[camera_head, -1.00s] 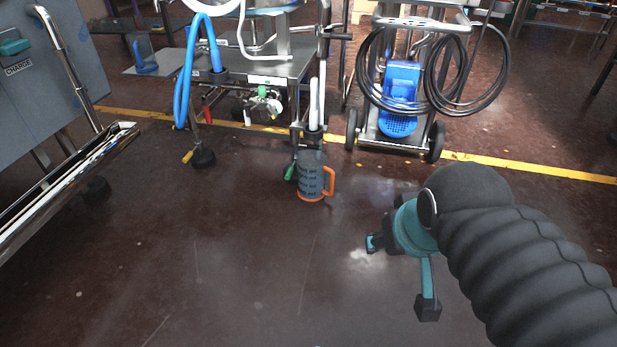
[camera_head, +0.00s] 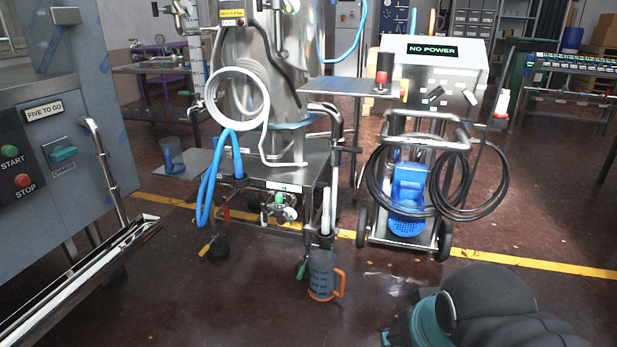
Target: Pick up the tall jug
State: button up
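A tall grey jug (camera_head: 321,272) with dark markings, an orange handle on its right and an orange base shows low in the middle of the head view. It looks upright, just in front of the steel machine's post; whether it rests on the floor is hard to tell. A blue translucent jug-like vessel (camera_head: 172,157) stands on a small shelf at the left. My gripper (camera_head: 393,338), teal and black, is at the bottom edge, right of and nearer than the grey jug, apart from it. Its fingers are mostly cut off by the frame, so its opening does not show.
A steel filling machine (camera_head: 285,165) with hoses stands behind the jug. A control cabinet (camera_head: 60,150) with a steel rail fills the left. Dark floor (camera_head: 230,310) is open in front.

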aim_at(323, 269)
jog(key=z, duration=0.45)
jog(key=k, duration=0.6)
jog(key=z, duration=1)
jog(key=i, duration=1.95)
jog(key=u, duration=1.4)
jog(key=i, duration=0.65)
jog(key=u, duration=0.75)
